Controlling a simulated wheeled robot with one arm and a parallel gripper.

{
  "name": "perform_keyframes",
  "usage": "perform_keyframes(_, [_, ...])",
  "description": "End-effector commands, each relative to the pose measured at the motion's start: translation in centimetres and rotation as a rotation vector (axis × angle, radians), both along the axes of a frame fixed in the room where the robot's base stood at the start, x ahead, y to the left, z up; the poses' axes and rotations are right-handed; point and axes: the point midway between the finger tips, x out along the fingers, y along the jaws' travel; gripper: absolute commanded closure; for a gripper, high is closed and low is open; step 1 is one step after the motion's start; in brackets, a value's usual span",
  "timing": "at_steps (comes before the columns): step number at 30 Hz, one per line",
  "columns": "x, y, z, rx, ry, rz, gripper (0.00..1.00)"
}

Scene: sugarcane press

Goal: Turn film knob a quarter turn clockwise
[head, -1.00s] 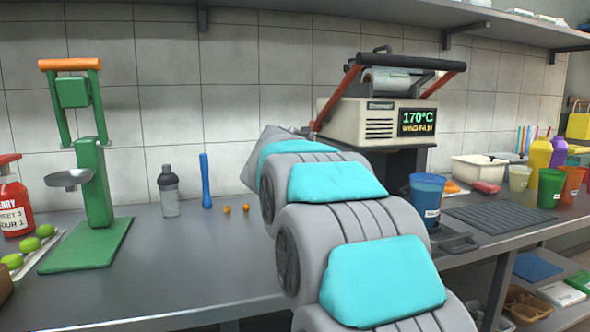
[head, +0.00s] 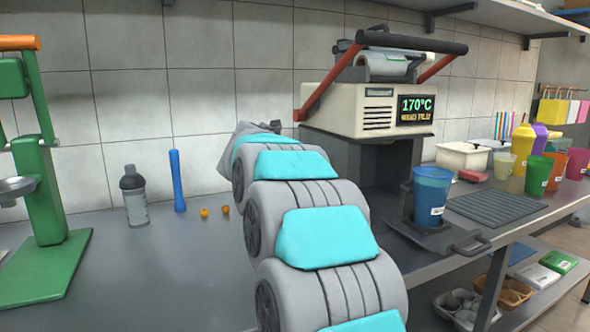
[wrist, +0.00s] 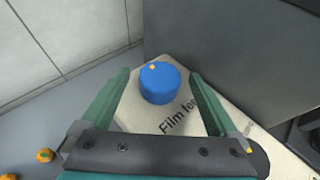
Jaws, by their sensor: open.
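The film knob (wrist: 160,84) is a round blue knob with a small orange dot near its far edge, in the wrist view. It sits on a pale panel (wrist: 205,139) with partly visible lettering that begins "Film". My gripper (wrist: 158,82) is open, with one green finger to each side of the knob in the picture. I cannot tell whether the fingers touch it or how far above it they are. In the head view the cup sealing machine (head: 345,110) shows 170°C on its display. My arm hides the knob and the gripper there.
A blue cup (head: 432,192) stands in the machine's sliding tray (head: 440,240). A shaker bottle (head: 135,200), a blue stick (head: 177,180) and two small orange balls (head: 204,212) are left of my arm. A green press (head: 45,240) stands further left.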

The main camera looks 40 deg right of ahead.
Motion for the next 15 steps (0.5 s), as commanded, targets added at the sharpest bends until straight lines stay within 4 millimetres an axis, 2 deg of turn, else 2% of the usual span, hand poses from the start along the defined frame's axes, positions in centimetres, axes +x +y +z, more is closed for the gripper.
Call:
perform_keyframes(6, [1.0,-1.7,-0.7,-0.001,-0.001,-0.002,0.05])
perform_keyframes(13, [1.1,-1.8,-0.7,-0.001,-0.002,-0.001,0.05])
perform_keyframes(15, [1.1,-1.8,-0.8,-0.001,-0.002,-0.001,0.1])
